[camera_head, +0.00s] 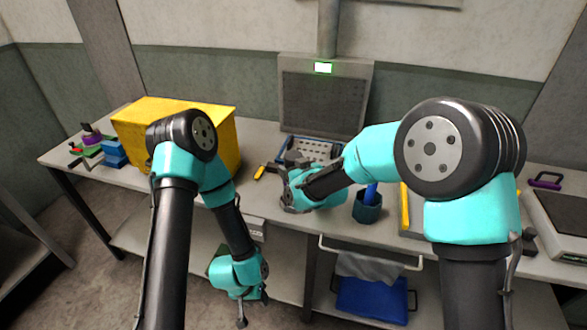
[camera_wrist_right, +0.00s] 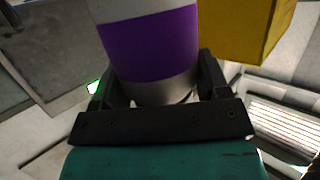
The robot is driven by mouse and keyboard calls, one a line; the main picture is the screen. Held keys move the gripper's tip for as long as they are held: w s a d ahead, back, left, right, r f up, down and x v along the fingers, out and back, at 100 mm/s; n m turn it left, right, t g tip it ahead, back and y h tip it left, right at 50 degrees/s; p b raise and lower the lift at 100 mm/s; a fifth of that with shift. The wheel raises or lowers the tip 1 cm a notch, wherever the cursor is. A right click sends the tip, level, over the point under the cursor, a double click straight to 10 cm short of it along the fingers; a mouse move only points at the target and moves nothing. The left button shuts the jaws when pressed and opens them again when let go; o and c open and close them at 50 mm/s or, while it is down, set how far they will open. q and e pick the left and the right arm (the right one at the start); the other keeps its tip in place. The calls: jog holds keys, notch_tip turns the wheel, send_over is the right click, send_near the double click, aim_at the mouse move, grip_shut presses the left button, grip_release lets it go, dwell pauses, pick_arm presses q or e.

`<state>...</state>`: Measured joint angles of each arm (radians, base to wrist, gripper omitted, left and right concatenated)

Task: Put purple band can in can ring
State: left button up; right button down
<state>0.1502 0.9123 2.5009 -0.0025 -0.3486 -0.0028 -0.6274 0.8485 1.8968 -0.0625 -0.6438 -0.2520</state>
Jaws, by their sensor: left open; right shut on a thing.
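The purple band can (camera_wrist_right: 150,42) fills the top middle of the right wrist view, pale with a wide purple band. My right gripper (camera_wrist_right: 160,82) is shut on it, one dark finger on each side. In the head view my right gripper (camera_head: 297,160) is over the bench by the blue-edged tray; the can cannot be made out there. My left gripper (camera_head: 242,312) hangs low in front of the bench, open, pointing down, with nothing seen in it. I cannot make out the can ring in either view.
The blue-edged tray (camera_head: 320,150) lies before a grey panel (camera_head: 325,95). A dark blue cup (camera_head: 367,210) stands near the front edge.

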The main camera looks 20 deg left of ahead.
dwell(0.3)
jog(key=shift+c, duration=0.6)
grip_release()
jog(key=shift+f, duration=0.1)
jog(key=v, duration=1.2)
